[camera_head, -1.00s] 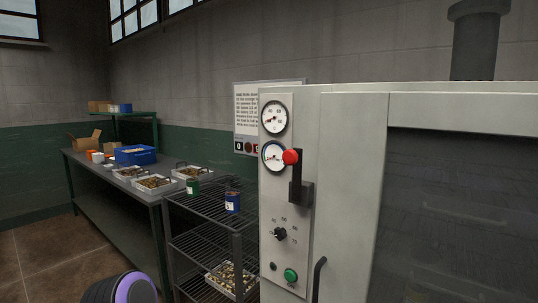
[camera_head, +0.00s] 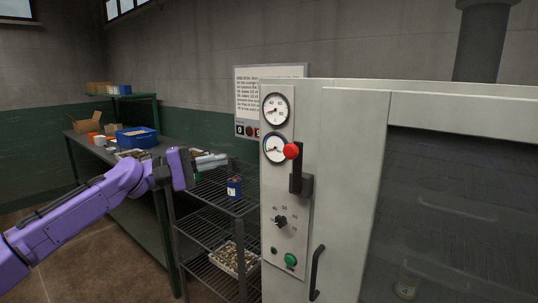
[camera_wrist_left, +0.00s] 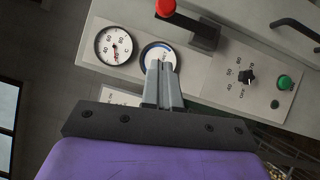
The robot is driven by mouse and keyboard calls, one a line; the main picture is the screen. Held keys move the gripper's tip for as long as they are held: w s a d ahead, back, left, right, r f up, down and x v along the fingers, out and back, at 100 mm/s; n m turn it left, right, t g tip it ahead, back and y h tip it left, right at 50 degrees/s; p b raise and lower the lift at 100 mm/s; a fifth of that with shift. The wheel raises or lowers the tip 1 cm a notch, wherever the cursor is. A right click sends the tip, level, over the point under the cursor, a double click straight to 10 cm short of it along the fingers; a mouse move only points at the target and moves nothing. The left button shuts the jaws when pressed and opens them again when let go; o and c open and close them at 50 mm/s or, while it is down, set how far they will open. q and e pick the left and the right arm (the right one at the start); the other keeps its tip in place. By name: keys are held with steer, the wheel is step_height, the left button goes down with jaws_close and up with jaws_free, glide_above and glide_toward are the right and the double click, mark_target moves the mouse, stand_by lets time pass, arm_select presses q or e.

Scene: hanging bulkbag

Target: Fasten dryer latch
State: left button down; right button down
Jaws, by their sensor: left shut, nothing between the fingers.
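The dryer (camera_head: 345,120) is a large grey cabinet on the right with its windowed door (camera_head: 450,200) closed against the frame, as far as I can see. The latch (camera_head: 297,180) is a dark lever with a red knob (camera_head: 292,151) at its top, and it stands upright on the control panel. My left gripper (camera_head: 220,160) is left of the panel, shut and empty, with its fingers pointing toward it. In the left wrist view the shut fingertips (camera_wrist_left: 163,66) overlap the lower gauge, with the red knob (camera_wrist_left: 165,7) above them. My right gripper is not in view.
Two gauges, a dial (camera_head: 281,221) and a green button (camera_head: 290,260) are on the panel. A dark door handle (camera_head: 316,272) stands out below right. A wire rack (camera_head: 205,240) with a blue can (camera_head: 234,188) stands left, beside a bench with a blue crate (camera_head: 137,138).

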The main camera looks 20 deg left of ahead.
arm_select(q)
steer(key=shift+d, duration=0.15)
steer(key=s+d+p+x, duration=0.1)
steer(key=p+x, duration=0.3)
steer(key=x, duration=0.8)
steer(key=shift+s+d, duration=0.35)
steer(key=shift+d, duration=0.2)
steer(key=shift+r, duration=0.15)
